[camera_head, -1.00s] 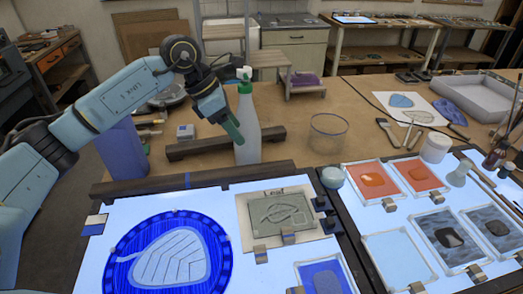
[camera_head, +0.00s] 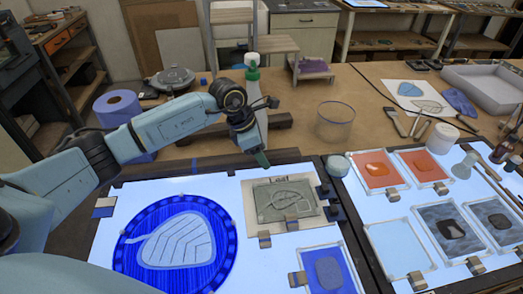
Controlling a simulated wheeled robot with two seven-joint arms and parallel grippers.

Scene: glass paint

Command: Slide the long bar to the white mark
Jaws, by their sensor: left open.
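A long dark bar (camera_head: 222,164) lies along the back edge of the lit glass table, with a small blue stripe on it. My left gripper (camera_head: 261,158) is open and points down at the right part of the long bar. Its fingertips are at or just above the bar; I cannot tell whether they touch. I cannot make out a clear white mark. My right gripper is out of view.
A blue round panel (camera_head: 222,262) with a leaf shape lies on the lit table. A framed grey leaf plate (camera_head: 263,207) sits close in front of the bar.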

